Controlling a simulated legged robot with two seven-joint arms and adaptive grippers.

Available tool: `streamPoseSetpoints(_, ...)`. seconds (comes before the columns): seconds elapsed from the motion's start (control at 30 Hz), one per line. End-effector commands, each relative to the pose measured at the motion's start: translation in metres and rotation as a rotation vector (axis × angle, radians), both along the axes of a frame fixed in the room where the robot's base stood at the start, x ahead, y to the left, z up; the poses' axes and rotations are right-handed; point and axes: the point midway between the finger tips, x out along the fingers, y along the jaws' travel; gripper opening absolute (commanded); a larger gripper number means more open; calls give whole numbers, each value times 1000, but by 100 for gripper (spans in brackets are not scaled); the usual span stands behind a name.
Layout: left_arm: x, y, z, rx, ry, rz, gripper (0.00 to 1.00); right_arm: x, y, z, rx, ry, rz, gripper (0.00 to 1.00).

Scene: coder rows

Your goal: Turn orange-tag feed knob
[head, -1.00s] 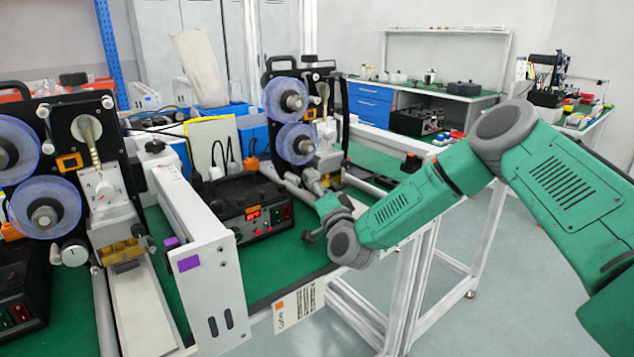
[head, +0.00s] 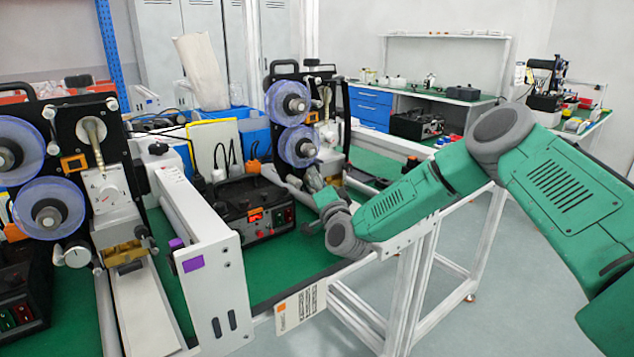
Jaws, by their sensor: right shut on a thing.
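The orange tag (head: 300,306) is a white card with an orange square, hanging at the front edge of the green bench. Behind it stands the right-hand coder (head: 291,115), a black plate with two blue-rimmed reels. My right gripper (head: 314,180) is at the lower front of this coder, shut on a small part where its feed knob sits. The knob itself is hidden by the fingers and wrist. My left gripper is not in view.
A second coder (head: 88,165) with its own white knob (head: 74,254) stands at left, and a white rail unit with a purple tag (head: 192,262) is beside it. A black control box (head: 252,207) with a red display sits between the coders. Open floor lies at right.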

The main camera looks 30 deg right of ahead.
Motion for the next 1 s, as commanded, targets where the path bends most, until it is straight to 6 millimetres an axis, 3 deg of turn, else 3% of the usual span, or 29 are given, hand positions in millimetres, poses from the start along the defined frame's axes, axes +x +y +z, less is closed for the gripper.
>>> streamPoseSetpoints(0.03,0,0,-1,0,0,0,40,-1,6,-8,9,20,15,8)
streamPoseSetpoints(1.0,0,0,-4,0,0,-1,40,-1,4,-11,157,34,12,8)
